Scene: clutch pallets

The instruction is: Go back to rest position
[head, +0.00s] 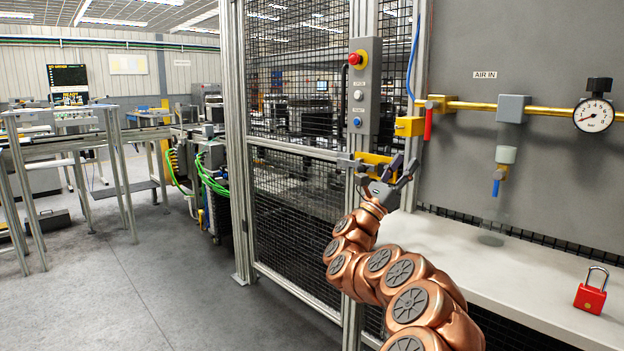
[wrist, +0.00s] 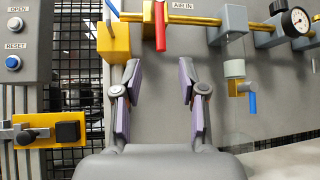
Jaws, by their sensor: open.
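My gripper (head: 389,168) is at the end of my copper-coloured arm, raised in front of the fence post and grey panel. In the wrist view its two fingers (wrist: 160,95) stand apart with nothing between them. The gap faces the bare grey panel below the yellow valve block (wrist: 114,42) and its red lever (wrist: 160,25). In the head view the gripper overlaps the yellow latch (head: 371,159) on the gate; whether they touch cannot be told there. In the wrist view the latch (wrist: 45,120) sits apart, to the left of the fingers.
A control box (head: 364,85) with a red stop button is above the latch. A brass air line carries a gauge (head: 594,114) and a filter with a blue lever. A red padlock (head: 590,296) stands on the white shelf (head: 470,255). Open floor (head: 160,285) lies left of the mesh fence.

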